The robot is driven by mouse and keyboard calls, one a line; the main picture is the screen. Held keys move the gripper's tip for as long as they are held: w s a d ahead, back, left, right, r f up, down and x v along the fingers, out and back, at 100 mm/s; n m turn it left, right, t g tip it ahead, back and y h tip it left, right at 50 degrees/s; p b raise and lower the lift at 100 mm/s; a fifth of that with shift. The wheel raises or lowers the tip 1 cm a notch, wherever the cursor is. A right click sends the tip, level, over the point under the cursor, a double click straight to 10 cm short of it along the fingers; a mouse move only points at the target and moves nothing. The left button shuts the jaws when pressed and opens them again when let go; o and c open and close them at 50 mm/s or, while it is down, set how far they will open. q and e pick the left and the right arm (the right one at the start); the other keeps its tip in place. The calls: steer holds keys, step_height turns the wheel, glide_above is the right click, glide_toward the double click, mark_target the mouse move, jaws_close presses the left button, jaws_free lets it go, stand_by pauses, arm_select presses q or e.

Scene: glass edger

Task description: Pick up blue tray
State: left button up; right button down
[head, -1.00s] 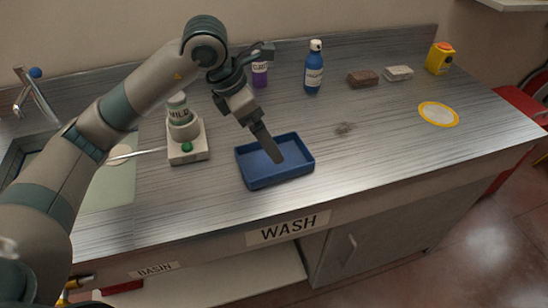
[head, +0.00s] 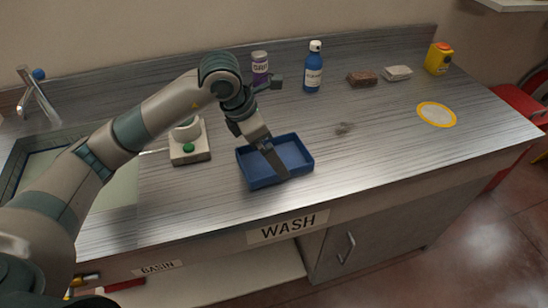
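The blue tray (head: 298,149) is shallow, rectangular and empty of other objects, and sits flat on the steel counter near its front edge. My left gripper (head: 280,172) comes down over it from the upper left, fingers pointing down into the tray area near the front wall. The fingers overlap in this view, so I cannot tell whether they are open or shut, or whether they touch the tray. My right gripper is not in view.
A white device with a green button (head: 189,150) stands left of the tray, beside the basin (head: 120,190). A blue bottle (head: 313,72), a purple-labelled bottle (head: 260,66), brown block (head: 361,80), light block (head: 397,73) and yellow container (head: 438,58) stand behind. Counter right of the tray is mostly clear.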

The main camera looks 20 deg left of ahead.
arm_select(q)
steer(key=shift+w+d+f, duration=0.15)
steer(key=shift+f, duration=0.3)
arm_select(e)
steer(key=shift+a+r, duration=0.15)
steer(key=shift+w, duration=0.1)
arm_select(q)
steer(key=c, duration=1.2)
steer(key=shift+r, duration=0.2)
steer(key=shift+r+b, duration=0.3)
steer(key=shift+r, duration=0.3)
step_height(320, 180, up, 2)
steer(key=shift+w+r+b, duration=0.1)
steer(key=shift+b, duration=0.25)
steer(key=s+d+r+b, duration=0.2)
steer(key=s+d+r, duration=0.5)
steer(key=d, duration=0.2)
steer(key=shift+s+r, duration=0.15)
steer(key=shift+s, duration=0.2)
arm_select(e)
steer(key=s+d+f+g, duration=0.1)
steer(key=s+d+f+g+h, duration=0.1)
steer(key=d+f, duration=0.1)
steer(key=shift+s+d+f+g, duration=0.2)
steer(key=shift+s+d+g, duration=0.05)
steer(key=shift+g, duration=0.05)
